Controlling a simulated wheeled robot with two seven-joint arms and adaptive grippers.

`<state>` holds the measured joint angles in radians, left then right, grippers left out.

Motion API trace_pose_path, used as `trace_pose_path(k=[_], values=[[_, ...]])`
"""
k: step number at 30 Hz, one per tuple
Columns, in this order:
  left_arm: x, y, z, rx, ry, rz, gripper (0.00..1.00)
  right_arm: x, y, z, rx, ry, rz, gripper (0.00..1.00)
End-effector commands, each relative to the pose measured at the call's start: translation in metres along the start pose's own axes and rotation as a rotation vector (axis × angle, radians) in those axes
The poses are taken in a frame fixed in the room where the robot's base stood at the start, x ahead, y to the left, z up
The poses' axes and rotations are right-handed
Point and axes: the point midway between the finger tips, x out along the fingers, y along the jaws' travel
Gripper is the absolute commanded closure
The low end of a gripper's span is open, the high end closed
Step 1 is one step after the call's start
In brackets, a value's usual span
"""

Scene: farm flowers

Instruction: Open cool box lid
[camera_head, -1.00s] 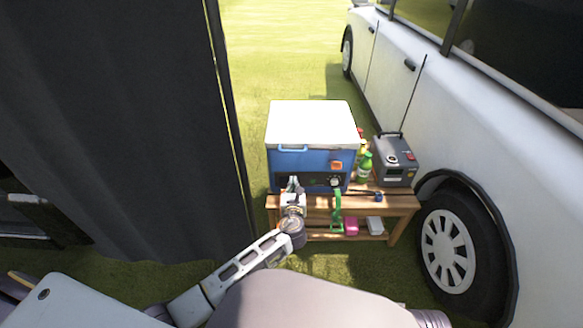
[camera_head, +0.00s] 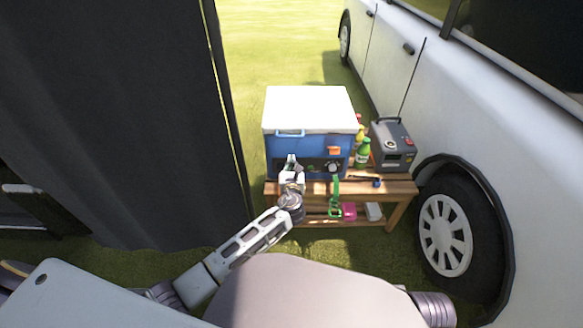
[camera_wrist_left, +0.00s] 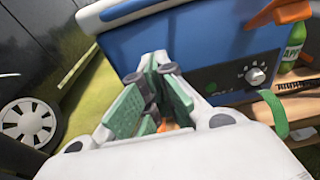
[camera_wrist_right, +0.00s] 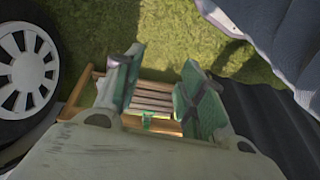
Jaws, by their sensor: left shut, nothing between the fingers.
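The cool box (camera_head: 285,152) is blue with a white lid (camera_head: 308,108), which lies flat and closed on top. A light blue handle (camera_head: 290,133) is on its front, below the lid edge. An orange latch (camera_head: 334,150) is to the right of the handle; it also shows in the left wrist view (camera_wrist_left: 280,12). My left gripper (camera_head: 291,160) is in front of the box, below the handle. In the left wrist view its fingers (camera_wrist_left: 154,62) are shut and empty, close to the blue front (camera_wrist_left: 190,45). My right gripper (camera_wrist_right: 160,62) is open and empty.
The box stands on a wooden bench (camera_head: 400,188) with a green bottle (camera_head: 363,153) and a grey radio-like device (camera_head: 393,145) at right. A green strap (camera_head: 335,195) hangs at the bench front. A white vehicle (camera_head: 480,110) is at right, a dark curtain (camera_head: 110,120) at left.

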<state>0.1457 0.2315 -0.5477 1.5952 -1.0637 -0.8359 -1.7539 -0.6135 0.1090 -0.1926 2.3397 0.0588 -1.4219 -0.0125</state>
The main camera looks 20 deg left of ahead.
Motion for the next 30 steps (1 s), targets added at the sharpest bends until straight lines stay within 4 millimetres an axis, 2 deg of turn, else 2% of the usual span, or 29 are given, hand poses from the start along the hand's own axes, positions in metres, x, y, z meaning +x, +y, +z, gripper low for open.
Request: trace_pose_path(k=[9, 24, 30], values=[[0.036, 0.000, -0.002, 0.000, 0.000, 0.001, 1.00, -0.015, -0.004, -0.011, -0.003, 0.056, -0.013, 0.60], [0.074, 0.000, -0.001, 0.000, 0.000, 0.001, 1.00, 0.019, -0.010, -0.001, -0.002, 0.088, -0.044, 0.60], [0.069, 0.000, 0.012, -0.001, 0.000, 0.000, 1.00, 0.021, -0.011, -0.001, 0.000, 0.092, -0.047, 0.60]])
